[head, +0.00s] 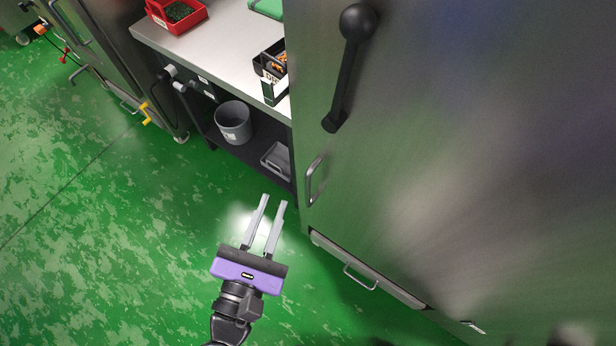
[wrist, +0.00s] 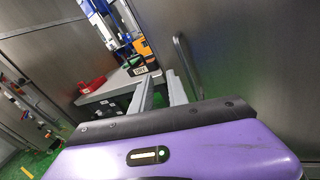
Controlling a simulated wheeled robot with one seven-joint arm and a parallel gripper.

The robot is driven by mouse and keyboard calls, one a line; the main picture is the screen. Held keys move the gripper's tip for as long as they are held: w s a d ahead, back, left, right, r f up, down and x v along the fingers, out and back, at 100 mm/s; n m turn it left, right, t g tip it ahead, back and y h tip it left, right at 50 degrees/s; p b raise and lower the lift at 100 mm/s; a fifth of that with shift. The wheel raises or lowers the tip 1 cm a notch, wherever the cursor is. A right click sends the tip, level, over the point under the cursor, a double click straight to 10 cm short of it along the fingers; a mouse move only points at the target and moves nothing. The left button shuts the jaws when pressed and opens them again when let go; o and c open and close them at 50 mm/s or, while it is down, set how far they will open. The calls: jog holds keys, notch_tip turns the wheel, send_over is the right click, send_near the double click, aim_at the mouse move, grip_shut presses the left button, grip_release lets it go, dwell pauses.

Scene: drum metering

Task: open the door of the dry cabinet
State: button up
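A tall brushed-steel cabinet (head: 430,170) fills the right side of the head view; I take it to be the dry cabinet, though no label shows. Its door looks shut. A black lever with a ball end (head: 348,75) is on its upper face, and a slim metal bar handle (head: 314,180) is low near its left edge. The bar handle also shows in the wrist view (wrist: 187,65), just beyond my fingers. My gripper (head: 273,202), purple with two grey fingers, is open and empty, left of and below the bar handle, apart from it.
A steel bench (head: 225,42) stands left of the cabinet, with a red bin (head: 177,14) and a black box (head: 271,68) on it. A grey bucket (head: 233,122) is on its lower shelf. A drawer handle (head: 360,278) sits below the door. Green floor (head: 120,240) is clear at left.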

aim_at(306, 184)
jog(key=shift+w+d+r+n+h, duration=0.1)
jog(key=shift+w+d+n+h, duration=0.35)
jog(key=shift+w+d, duration=1.15)
jog(key=shift+w+d+r+n+h, duration=0.1)
jog(key=shift+w+d+h, duration=0.65)
jog(key=shift+w+d, duration=0.8)
jog(key=shift+w+a, duration=0.15)
grip_shut()
